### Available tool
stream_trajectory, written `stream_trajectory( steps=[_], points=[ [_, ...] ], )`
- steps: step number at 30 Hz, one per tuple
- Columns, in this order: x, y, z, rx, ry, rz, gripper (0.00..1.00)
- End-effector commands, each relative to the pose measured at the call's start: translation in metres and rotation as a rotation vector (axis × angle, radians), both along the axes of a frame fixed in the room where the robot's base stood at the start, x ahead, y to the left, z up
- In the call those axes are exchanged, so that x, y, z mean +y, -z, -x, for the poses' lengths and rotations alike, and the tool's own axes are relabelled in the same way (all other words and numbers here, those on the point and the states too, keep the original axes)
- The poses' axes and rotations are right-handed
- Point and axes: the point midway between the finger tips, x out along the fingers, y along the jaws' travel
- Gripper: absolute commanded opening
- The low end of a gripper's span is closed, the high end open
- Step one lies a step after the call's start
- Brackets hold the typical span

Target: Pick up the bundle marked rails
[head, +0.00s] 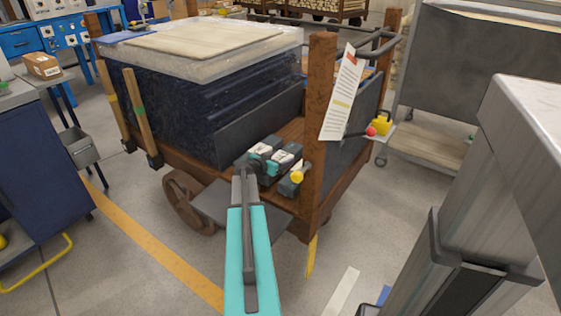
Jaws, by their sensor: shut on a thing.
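Several dark grey bundles with pale labels lie together on the front corner of the wooden cart (292,205). One (262,149) is at the left, one (286,156) is in the middle, and one (290,187) is at the right by the post. Their writing is too small to read, so I cannot tell which is marked rails. My gripper (264,164), at the end of my teal arm, is among them and shut on one of the bundles. The arm and gripper partly hide the bundles and the jaws' contact.
A wrapped dark stack (170,100) with boards on top fills the cart's left side. A wooden post (320,110) with a paper tag (342,95) stands close on the right. A grey metal cart (475,75) is behind. Open floor (130,270) lies at front left.

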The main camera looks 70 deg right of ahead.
Motion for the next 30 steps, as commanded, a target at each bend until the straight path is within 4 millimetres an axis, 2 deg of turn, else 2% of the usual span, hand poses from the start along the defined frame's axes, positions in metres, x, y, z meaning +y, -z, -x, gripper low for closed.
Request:
stream_trajectory(
  steps=[10,12,30],
  points=[
    [0.002,-0.039,0.0,0.0,-0.001,0.003,0.2],
    [0.014,-0.034,-0.003,0.0,-0.002,0.001,0.2],
    [0.12,-0.034,-0.03,0.002,-0.003,0.002,0.2]
  ],
)
